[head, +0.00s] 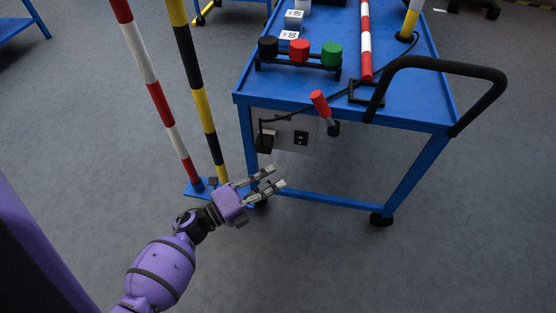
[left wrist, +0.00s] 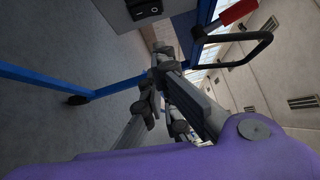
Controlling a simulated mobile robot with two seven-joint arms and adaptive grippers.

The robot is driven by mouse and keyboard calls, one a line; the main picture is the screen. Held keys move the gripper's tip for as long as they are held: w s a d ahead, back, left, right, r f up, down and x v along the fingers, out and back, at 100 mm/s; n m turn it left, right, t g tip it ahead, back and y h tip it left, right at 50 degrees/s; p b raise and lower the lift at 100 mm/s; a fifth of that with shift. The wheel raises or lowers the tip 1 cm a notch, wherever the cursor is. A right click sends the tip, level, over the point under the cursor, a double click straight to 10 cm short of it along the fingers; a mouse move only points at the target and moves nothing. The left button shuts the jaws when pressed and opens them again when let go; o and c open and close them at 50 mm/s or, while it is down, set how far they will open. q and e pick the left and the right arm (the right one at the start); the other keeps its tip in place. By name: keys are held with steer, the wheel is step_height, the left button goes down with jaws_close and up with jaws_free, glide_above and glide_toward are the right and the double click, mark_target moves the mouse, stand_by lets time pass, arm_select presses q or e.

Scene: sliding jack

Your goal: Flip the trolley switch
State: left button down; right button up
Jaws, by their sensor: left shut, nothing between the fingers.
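The blue trolley (head: 420,92) stands right of centre in the head view. A grey box (head: 283,122) under its near edge carries a small black rocker switch (head: 300,138). The switch also shows at the top of the left wrist view (left wrist: 147,9), with two marks on it. A red-handled lever (head: 320,103) sits at the trolley's near edge, right of the box; its red handle shows in the wrist view (left wrist: 238,11). My left gripper (head: 275,178) is shut and empty, below and left of the switch and apart from it. My right gripper is not in view.
Red-white (head: 150,88) and yellow-black (head: 197,90) poles stand left of the trolley, close to my left arm. A black plug (head: 265,142) and cable are at the box's left. A black push handle (head: 440,65) rises at right. Floor in front is clear.

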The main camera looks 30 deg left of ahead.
mark_target(300, 140)
arm_select(q)
steer(key=w+d+r+b, duration=0.1)
steer(key=w+d, duration=0.2)
steer(key=w, duration=0.8)
steer(key=shift+b, duration=0.35)
steer(key=shift+r, duration=0.1)
